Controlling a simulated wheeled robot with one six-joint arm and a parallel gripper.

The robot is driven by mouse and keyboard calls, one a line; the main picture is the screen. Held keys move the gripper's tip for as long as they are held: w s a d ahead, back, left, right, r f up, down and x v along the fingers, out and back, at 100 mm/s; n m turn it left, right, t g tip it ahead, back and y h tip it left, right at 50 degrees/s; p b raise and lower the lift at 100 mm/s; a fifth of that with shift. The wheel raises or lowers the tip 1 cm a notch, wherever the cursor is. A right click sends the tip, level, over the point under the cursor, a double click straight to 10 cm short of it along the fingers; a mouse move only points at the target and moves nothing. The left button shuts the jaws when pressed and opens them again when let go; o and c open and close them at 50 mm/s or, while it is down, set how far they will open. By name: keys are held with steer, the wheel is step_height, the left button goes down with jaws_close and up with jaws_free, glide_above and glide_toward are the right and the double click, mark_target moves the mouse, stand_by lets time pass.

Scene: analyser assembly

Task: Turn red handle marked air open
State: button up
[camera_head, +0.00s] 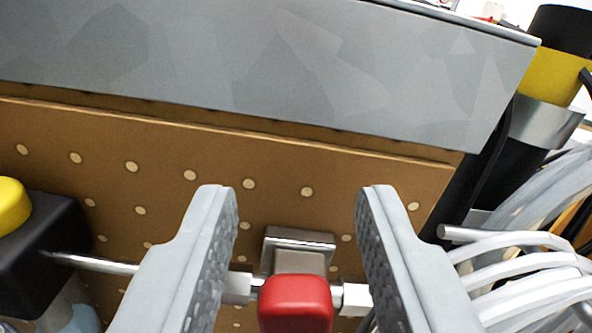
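The red handle (295,304) shows at the bottom middle of the head camera view, in front of a metal valve body (299,246) on a thin horizontal pipe. No marking can be read on it. My gripper (303,200) is open, with one grey finger on each side of the handle. Clear gaps show between both fingers and the handle, so it is not gripped. The lower part of the handle is cut off by the frame edge.
A brown perforated panel (100,130) lies behind, below a grey box (250,70). A black block with a yellow knob (12,206) is at the left. White tubes (525,268) and a black and yellow cylinder (553,72) crowd the right.

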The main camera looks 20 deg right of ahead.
steer(key=shift+w+d, duration=0.1)
steer(key=shift+w, duration=0.2)
steer(key=shift+c, duration=0.3)
jaws_close()
steer(key=n, duration=0.1)
steer(key=a+n, duration=0.1)
steer(key=n, duration=0.2)
steer(key=shift+w+a+f, duration=0.25)
steer(key=shift+a+f, duration=0.05)
steer(key=shift+a, duration=0.05)
steer(key=shift+w+a+f+n, duration=0.1)
steer(key=shift+a+f+n, duration=0.15)
steer(key=shift+n, duration=0.5)
steer(key=shift+w+a+f+n, duration=0.1)
steer(key=shift+a+f+n, duration=0.1)
steer(key=shift+n, duration=0.6)
steer(key=shift+a+f+n, duration=0.2)
steer(key=shift+f+n, duration=0.05)
steer(key=shift+n, duration=0.5)
